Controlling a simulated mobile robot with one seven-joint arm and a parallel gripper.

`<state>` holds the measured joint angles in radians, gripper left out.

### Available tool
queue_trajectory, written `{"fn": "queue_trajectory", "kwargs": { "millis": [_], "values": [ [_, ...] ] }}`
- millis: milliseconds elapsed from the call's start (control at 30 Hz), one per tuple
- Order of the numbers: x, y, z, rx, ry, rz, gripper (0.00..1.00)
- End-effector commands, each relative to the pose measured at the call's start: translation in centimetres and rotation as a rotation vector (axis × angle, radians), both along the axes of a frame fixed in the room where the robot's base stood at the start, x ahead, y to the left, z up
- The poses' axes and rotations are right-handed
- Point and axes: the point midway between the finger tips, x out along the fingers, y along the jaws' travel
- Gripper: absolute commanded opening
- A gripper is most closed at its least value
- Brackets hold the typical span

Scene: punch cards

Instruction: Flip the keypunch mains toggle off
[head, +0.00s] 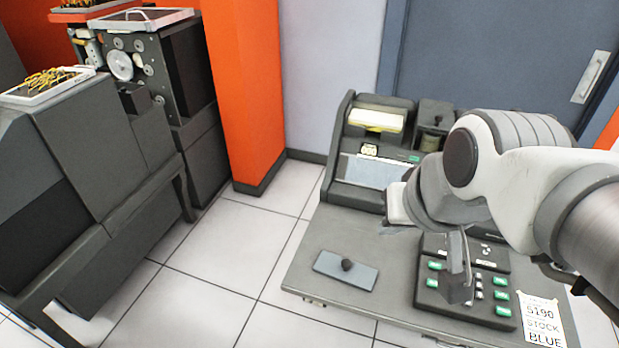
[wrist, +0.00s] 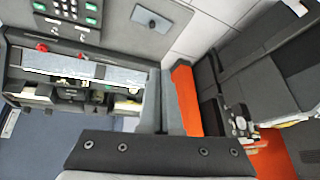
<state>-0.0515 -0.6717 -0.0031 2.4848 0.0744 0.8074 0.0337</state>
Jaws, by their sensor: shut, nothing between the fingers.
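The keypunch (head: 338,196) stands at the back of a grey desk. The plate also shows at the top of the wrist view (wrist: 150,19). My arm hides part of the keypunch.
A white label card (head: 540,318) lies right of the keyboard. Red knobs (wrist: 42,47) show on the keypunch in the wrist view. Dark machines (head: 75,150) stand at left, beside an orange pillar (head: 243,90). Tiled floor (head: 225,260) is clear between them and the desk.

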Motion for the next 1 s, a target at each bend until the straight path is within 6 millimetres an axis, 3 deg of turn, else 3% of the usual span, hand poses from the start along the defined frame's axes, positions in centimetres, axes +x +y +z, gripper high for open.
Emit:
{"fn": "queue_trajectory", "kwargs": {
  "millis": [300, 500, 733, 1000],
  "values": [
    [9.5, 10.8, -7.2, 0.355, -0.028, -0.117, 0.00],
    [14.0, 16.7, -13.5, 0.512, -0.031, -0.297, 0.00],
    [16.7, 21.3, -23.1, 0.581, -0.066, -0.550, 0.00],
    [16.1, 22.5, -35.8, 0.521, -0.220, -0.834, 0.00]
  ]
}}
